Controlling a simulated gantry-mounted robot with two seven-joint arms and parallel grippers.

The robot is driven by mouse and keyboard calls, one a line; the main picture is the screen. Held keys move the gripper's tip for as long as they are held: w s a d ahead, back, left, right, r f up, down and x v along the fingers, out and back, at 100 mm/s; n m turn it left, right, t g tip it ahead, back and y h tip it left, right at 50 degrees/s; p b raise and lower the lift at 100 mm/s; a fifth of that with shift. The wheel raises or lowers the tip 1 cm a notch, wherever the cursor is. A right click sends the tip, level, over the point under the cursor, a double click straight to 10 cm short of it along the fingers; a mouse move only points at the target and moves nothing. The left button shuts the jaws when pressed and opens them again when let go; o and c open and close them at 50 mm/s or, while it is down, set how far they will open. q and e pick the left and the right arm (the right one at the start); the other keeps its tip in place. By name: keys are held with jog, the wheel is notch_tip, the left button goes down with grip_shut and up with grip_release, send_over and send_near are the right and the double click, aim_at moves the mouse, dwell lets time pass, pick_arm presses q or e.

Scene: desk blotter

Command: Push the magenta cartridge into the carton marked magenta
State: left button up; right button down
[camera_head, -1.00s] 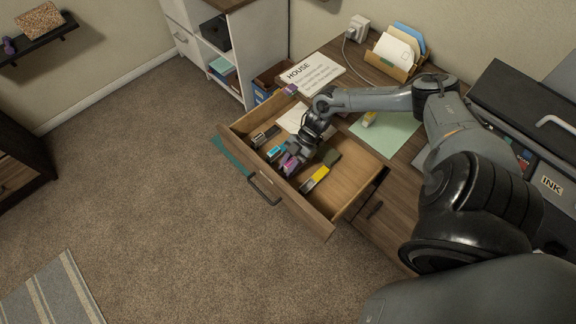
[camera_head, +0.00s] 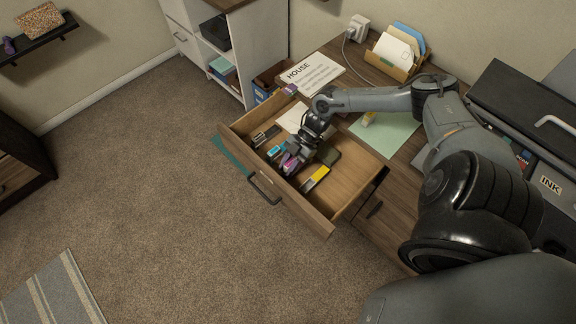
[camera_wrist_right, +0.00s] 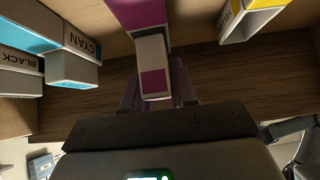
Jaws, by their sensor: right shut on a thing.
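The magenta cartridge (camera_wrist_right: 153,68), a pale block with a magenta label, sits between the fingers of my right gripper (camera_wrist_right: 154,92) in the right wrist view. My right gripper (camera_head: 293,158) is shut on it, low in the open drawer. The magenta carton (camera_wrist_right: 138,12) lies straight ahead of the cartridge; it also shows in the head view (camera_head: 290,167). The cartridge's far end meets the carton's near end. How far it is inside, I cannot tell. My left gripper is not in view.
The cyan carton (camera_wrist_right: 68,32) and the black carton (camera_wrist_right: 20,68) lie left of the magenta one in the wrist view. A yellow carton (camera_wrist_right: 252,16) lies to the right. The drawer (camera_head: 345,185) has bare floor at its right end.

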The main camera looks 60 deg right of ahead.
pick_arm(q)
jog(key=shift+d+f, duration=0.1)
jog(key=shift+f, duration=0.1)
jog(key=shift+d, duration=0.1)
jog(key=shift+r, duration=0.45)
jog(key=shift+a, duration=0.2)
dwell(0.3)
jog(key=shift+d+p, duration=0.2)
jog(key=shift+p, duration=0.1)
dwell(0.4)
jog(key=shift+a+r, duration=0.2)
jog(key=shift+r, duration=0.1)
dwell(0.5)
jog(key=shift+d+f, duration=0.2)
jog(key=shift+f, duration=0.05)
dwell(0.5)
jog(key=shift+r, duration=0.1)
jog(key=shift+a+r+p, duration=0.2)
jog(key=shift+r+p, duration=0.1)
jog(key=shift+p, duration=0.1)
